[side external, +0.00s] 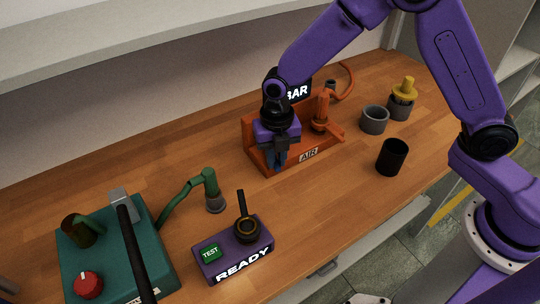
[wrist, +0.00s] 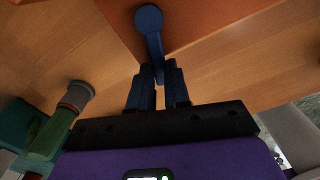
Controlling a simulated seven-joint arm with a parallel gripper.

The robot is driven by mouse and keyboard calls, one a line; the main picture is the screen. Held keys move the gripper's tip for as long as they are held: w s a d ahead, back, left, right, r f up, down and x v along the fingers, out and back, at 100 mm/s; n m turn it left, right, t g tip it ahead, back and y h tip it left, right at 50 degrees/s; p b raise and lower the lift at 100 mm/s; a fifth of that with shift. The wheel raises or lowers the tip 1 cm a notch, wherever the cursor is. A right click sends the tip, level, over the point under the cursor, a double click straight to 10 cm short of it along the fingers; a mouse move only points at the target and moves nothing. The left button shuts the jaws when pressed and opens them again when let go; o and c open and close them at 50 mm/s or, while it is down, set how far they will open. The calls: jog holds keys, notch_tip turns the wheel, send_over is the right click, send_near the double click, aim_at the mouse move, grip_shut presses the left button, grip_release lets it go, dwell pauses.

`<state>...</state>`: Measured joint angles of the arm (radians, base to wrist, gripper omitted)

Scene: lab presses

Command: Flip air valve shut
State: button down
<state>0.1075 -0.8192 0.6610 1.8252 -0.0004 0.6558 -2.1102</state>
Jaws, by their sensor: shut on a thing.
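The orange press unit (side external: 254,158), with an AIR label (side external: 308,155) on its front, stands at the back of the wooden bench. A blue lever (wrist: 151,22) with a round pivot end is on its orange face in the wrist view. This lever appears to be the air valve handle. My gripper (side external: 276,161) is at the unit's left front. It also shows in the wrist view (wrist: 158,70), where its two dark blue fingers are shut on the lever's free end. In the side view the gripper largely hides the lever.
A teal box (side external: 80,262) with a red knob and black lever stands front left. A purple READY box (side external: 225,262) with a green TEST button sits front centre. A black cup (side external: 391,157) and grey cup (side external: 374,120) stand right. Bare bench lies between.

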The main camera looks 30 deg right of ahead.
jog(key=shift+d+n, duration=0.45)
jog(key=shift+n, duration=0.45)
jog(key=shift+d+n, duration=0.45)
jog(key=shift+n, duration=0.45)
jog(key=c, duration=1.1)
grip_release()
jog(key=shift+s, duration=0.1)
notch_tip(320, 180, up, 18)
jog(key=shift+f, duration=0.25)
